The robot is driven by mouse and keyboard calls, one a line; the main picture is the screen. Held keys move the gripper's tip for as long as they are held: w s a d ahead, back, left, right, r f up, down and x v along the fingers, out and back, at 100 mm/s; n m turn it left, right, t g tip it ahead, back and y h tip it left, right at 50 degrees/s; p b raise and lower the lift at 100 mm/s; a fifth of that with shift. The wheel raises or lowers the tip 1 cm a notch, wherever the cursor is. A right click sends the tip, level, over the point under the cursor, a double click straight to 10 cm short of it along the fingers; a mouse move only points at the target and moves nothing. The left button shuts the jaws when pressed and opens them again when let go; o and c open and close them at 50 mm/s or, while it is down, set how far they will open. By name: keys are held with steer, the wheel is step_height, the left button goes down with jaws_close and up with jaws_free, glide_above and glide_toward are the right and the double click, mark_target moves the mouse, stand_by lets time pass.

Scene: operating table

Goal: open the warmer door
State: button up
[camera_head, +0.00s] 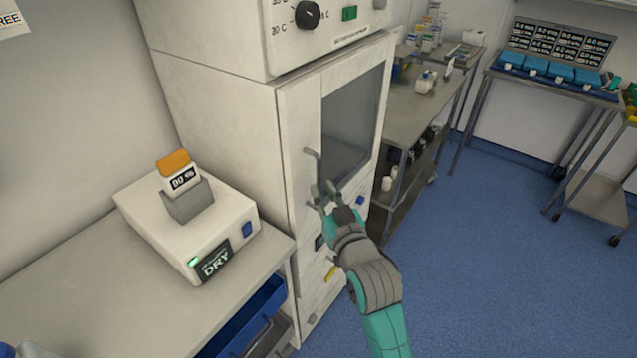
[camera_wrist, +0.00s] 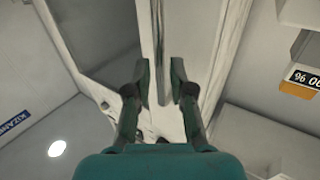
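The warmer is a tall white cabinet (camera_head: 225,110) with a dial panel on top. Its door (camera_head: 301,120) has a dark glass window (camera_head: 350,125) and looks shut, flush with the cabinet front. A grey upright door handle (camera_head: 312,155) stands by the window's left edge. My gripper (camera_head: 323,192) is at the lower part of this handle, fingers pointing at the door. In the wrist view my gripper (camera_wrist: 161,82) has its two fingers apart. A thin upright bar (camera_wrist: 159,45), apparently the handle, shows between them; I cannot tell whether either finger touches it.
A white device marked DRY (camera_head: 190,225), with a small orange-topped block on it, sits on the bench (camera_head: 90,310) at left. A steel shelf table (camera_head: 420,110) stands right of the warmer.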

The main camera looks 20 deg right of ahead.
mark_target(319, 186)
steer(key=shift+w+a, duration=0.1)
steer(key=shift+w, duration=1.75)
steer(key=shift+c, duration=0.2)
jaws_close()
